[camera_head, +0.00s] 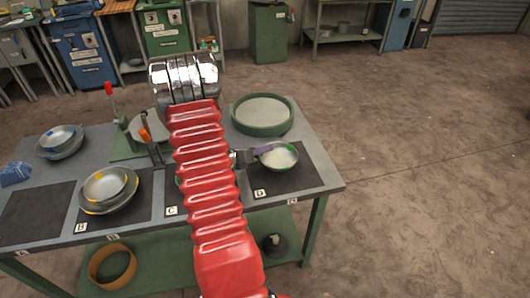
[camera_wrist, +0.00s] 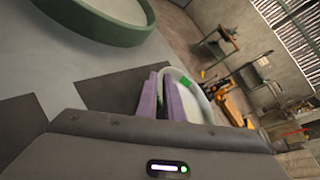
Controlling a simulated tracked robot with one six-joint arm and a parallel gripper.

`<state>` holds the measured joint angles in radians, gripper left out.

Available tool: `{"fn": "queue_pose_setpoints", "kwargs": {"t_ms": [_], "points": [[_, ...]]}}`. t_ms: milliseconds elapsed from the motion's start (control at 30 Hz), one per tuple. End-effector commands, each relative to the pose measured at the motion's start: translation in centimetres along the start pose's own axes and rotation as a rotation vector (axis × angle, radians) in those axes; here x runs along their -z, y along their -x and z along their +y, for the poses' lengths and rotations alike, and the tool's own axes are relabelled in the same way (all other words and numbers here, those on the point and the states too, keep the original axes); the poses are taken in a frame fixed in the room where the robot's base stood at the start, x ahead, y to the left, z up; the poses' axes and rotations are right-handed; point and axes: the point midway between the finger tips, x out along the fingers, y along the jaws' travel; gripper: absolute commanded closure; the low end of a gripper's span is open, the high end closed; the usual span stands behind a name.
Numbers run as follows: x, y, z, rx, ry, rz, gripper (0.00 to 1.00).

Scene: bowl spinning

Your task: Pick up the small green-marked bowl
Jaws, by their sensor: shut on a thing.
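The small green-marked bowl (camera_head: 281,158), pale with green patches on its rim, shows over the dark mat lettered D. My gripper (camera_head: 262,151) reaches its left rim with purple fingers and is shut on it. In the wrist view the purple fingers (camera_wrist: 166,92) are close together at the rim of the bowl (camera_wrist: 207,92), which shows a green patch and looks tilted there. I cannot tell whether the bowl touches the mat. My red arm hides most of mat C; a bit of green shows at its left edge.
A large round green-rimmed tray (camera_head: 262,128) stands behind the bowl. Yellow-marked bowls (camera_head: 105,186) are stacked on mat B, blue-marked bowls (camera_head: 60,140) at the back left. A stand with red and orange handles is left of my arm. The floor right of the table is clear.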

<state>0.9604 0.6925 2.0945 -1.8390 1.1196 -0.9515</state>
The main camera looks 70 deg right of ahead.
Motion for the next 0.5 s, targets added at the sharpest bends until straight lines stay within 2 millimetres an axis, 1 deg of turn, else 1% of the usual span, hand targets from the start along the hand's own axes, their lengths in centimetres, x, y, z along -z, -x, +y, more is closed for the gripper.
{"fn": "queue_pose_setpoints", "kwargs": {"t_ms": [300, 500], "points": [[-3.8, 1.5, -2.5, 0.000, -0.004, -0.003, 1.00], [-5.7, 2.3, -3.8, 0.000, -0.003, -0.002, 1.00]]}}
